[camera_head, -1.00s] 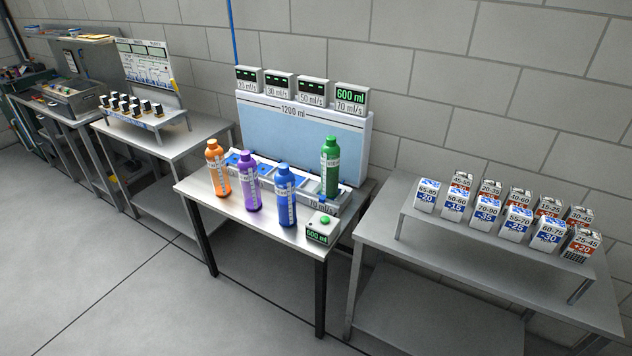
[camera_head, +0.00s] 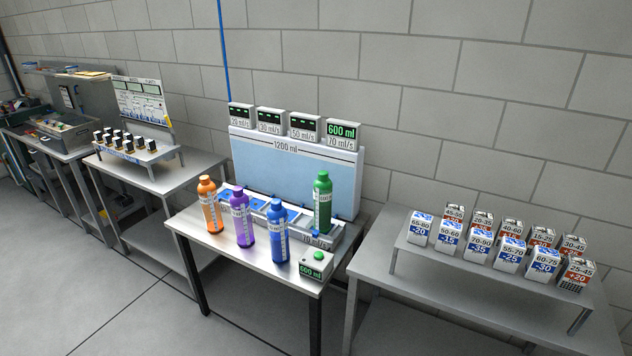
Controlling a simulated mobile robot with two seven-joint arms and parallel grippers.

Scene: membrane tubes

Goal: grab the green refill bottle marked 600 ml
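The green bottle (camera_head: 322,203) stands upright in the right-hand slot of the filling station (camera_head: 294,158). The display (camera_head: 343,131) above it reads 600 ml in green, with 70 ml/s below. A small box with a green button (camera_head: 317,264) on the table front also reads 600 ml. Orange (camera_head: 210,204), purple (camera_head: 242,218) and blue (camera_head: 277,231) bottles stand upright in a row on the table, in front of and left of the green one. Neither of my grippers is in view.
The bottles' metal table (camera_head: 215,250) has a narrow bare front strip. A right table (camera_head: 395,262) carries a raised shelf with several labelled boxes (camera_head: 508,252). A left table (camera_head: 160,178) holds several small black-topped items. Open floor (camera_head: 80,275) lies at front left.

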